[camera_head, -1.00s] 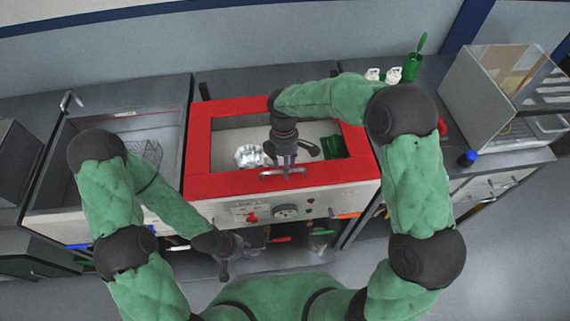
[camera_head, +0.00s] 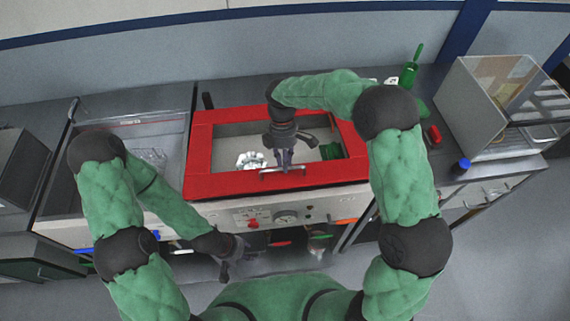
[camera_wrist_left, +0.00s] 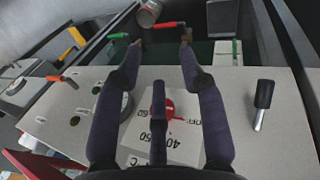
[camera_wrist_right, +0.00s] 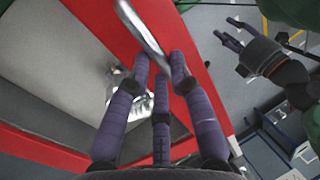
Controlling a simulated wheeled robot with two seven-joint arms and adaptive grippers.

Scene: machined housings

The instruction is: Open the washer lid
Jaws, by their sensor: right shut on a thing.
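The washer lid (camera_head: 200,150) is a red frame around a clear window, with a metal handle (camera_head: 268,171) near its front edge. My right gripper (camera_head: 284,165) is shut on the handle; its fingertips also show by the bar (camera_wrist_right: 143,35) in the right wrist view. The lid's front edge looks slightly raised above the pale front panel (camera_head: 330,207). A shiny metal part (camera_head: 250,160) and a green thing (camera_head: 330,151) show through the window. My left gripper (camera_wrist_left: 163,42) is open and empty, in front of the washer panel; in the head view it is low at the left (camera_head: 224,272).
A sink-like basin (camera_head: 95,215) adjoins the washer on the left. On the right bench stand a clear-sided box (camera_head: 475,120), a blue-capped item (camera_head: 461,165) and a green container (camera_head: 408,75). The front panel carries a red switch (camera_wrist_left: 168,108) and a dark lever (camera_wrist_left: 263,95).

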